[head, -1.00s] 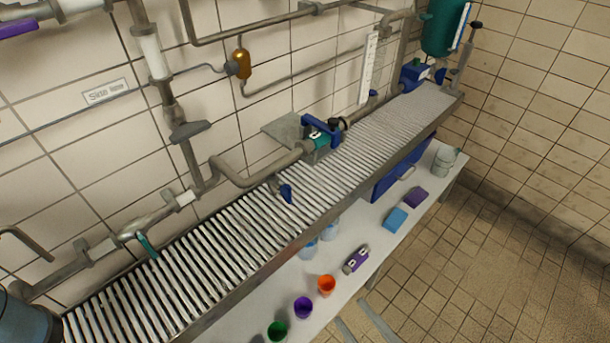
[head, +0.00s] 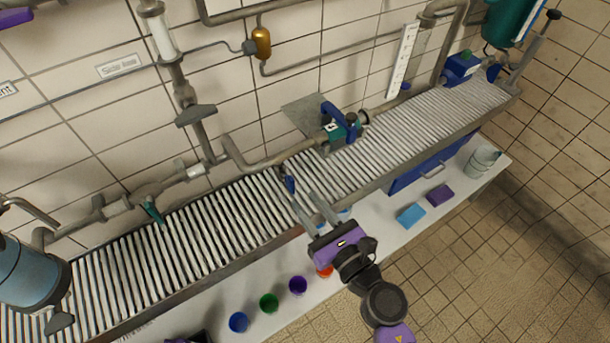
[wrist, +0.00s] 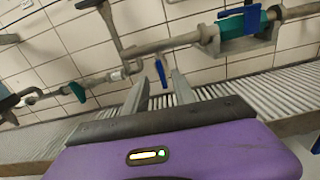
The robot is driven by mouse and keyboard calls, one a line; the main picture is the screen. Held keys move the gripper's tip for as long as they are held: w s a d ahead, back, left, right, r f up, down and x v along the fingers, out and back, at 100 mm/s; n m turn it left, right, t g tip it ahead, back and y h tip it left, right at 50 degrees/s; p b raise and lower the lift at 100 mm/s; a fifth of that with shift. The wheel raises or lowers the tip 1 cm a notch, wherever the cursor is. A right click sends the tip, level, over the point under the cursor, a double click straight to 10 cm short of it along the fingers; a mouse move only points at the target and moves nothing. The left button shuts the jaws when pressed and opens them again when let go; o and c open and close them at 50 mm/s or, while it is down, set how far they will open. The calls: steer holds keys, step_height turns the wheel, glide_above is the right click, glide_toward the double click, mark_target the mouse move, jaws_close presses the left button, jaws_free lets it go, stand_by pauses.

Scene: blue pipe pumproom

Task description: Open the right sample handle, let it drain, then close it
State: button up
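A small blue handle (head: 289,184) hangs under the grey pipe above the slatted draining rack. It also shows in the wrist view (wrist: 162,74), hanging vertically between my fingers as seen there. A teal handle (head: 152,212) hangs from the pipe further left and shows in the wrist view (wrist: 77,92). My gripper (head: 304,199) has its fingers spread and empty, tips just in front of and below the blue handle; I cannot tell if they touch it. In the wrist view my gripper (wrist: 159,78) points toward the pipe. No flowing liquid is visible.
A teal valve with a blue lever (head: 342,130) sits on the pipe to the right. Coloured cups, including a purple one (head: 298,286), stand on the white lower shelf (head: 375,237). A blue-grey vessel (head: 30,272) stands at far left. The tiled floor at right is clear.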

mark_target(293, 185)
steer(key=shift+x, duration=3.9)
jaws_close()
